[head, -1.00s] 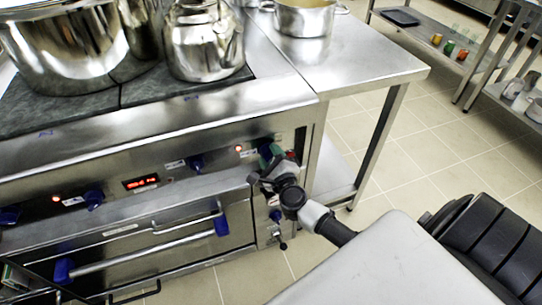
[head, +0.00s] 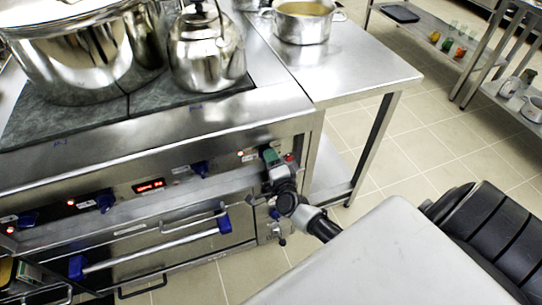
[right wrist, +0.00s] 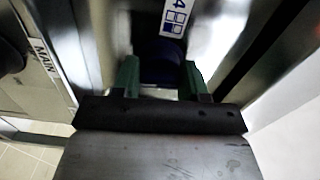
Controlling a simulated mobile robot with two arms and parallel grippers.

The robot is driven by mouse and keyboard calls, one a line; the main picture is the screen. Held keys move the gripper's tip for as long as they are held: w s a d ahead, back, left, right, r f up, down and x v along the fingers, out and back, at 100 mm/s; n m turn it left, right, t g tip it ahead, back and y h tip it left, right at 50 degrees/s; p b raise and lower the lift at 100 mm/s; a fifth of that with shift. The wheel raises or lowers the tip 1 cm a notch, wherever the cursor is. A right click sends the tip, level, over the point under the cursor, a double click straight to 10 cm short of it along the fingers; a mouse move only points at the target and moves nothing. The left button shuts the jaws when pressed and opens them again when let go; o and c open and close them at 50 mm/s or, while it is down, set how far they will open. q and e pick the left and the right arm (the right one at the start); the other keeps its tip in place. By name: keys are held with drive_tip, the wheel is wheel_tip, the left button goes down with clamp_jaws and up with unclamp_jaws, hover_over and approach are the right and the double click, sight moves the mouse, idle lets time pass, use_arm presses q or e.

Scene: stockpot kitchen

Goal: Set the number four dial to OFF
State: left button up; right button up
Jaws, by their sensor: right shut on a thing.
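The number four dial (right wrist: 160,68) is a dark blue knob under a label (right wrist: 176,17) marked 4 on the stove's front panel. In the right wrist view it sits between the two green fingers of my right gripper (right wrist: 162,80), which is shut on it. In the head view my right gripper (head: 270,158) is at the right end of the panel and covers the dial. A lit indicator (head: 240,154) shows just left of it. The dial's pointer setting cannot be read. My left gripper is not in view.
More blue dials (head: 200,168) (head: 105,201) line the panel beside a red display (head: 149,186). An oven handle (head: 150,252) sticks out below. A kettle (head: 207,50) and large pot (head: 75,50) stand on top. A steel table (head: 350,75) adjoins at right.

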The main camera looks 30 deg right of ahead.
drive_tip(key=n+p, duration=0.2)
drive_tip(key=n, duration=0.2)
drive_tip(key=shift+r+n, duration=0.1)
drive_tip(key=shift+n, duration=0.2)
drive_tip(key=n+p, duration=0.2)
drive_tip(key=n, duration=0.2)
drive_tip(key=shift+n, duration=0.3)
drive_tip(key=n+p, duration=0.1)
drive_tip(key=n, duration=0.3)
drive_tip(key=shift+a+n+p, duration=0.1)
drive_tip(key=shift+n+p, duration=0.2)
drive_tip(key=shift+p, duration=0.05)
drive_tip(key=n, duration=0.4)
drive_tip(key=shift+p, duration=0.35)
drive_tip(key=n, duration=0.8)
drive_tip(key=shift+n, duration=0.3)
drive_tip(key=n, duration=0.2)
drive_tip(key=n+b, duration=0.1)
drive_tip(key=n, duration=0.1)
drive_tip(key=shift+f+n, duration=0.2)
drive_tip(key=shift+n, duration=0.1)
drive_tip(key=shift+n+b, duration=0.85)
drive_tip(key=shift+n, duration=1.05)
